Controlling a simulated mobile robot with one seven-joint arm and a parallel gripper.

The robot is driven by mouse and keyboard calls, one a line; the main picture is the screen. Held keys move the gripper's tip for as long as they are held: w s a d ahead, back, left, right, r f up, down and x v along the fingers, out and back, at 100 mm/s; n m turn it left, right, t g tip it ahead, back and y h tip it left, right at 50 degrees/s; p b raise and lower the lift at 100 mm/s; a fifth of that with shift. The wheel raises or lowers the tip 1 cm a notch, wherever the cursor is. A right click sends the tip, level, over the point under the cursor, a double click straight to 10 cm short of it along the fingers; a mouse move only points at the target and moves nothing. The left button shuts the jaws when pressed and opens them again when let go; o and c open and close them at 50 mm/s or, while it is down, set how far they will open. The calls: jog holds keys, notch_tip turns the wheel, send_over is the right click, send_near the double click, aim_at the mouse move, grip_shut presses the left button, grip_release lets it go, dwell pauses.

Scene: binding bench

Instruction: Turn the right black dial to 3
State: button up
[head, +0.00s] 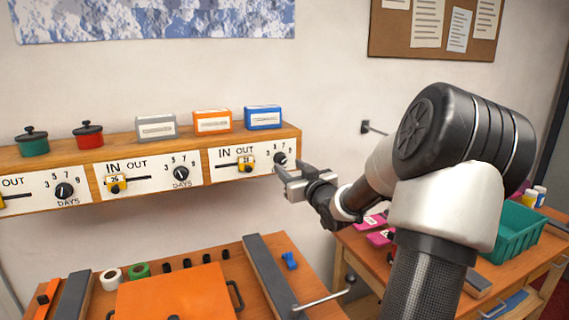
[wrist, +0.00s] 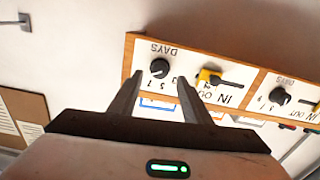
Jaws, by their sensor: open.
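The right black dial (head: 280,159) sits at the right end of the white panel on the shelf front, with numbers around it and DAYS lettering. Its pointer setting is too small to read. My gripper (head: 283,179) is open and empty, just in front of the dial and slightly below it in the head view. In the wrist view, which is upside down, the dial (wrist: 159,68) lies just beyond the open fingertips (wrist: 160,79), roughly centred between them. I see no contact with it.
A yellow-tabbed IN/OUT slider (head: 246,163) is beside the dial. Two similar dials, the middle one (head: 181,174) and the left one (head: 65,191), lie further left. Orange (head: 212,121) and blue (head: 262,118) boxes stand on the shelf. A bench with an orange board (head: 175,292) is below.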

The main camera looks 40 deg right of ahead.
aim_at(283, 161)
jog(key=x, duration=0.5)
jog(key=c, duration=1)
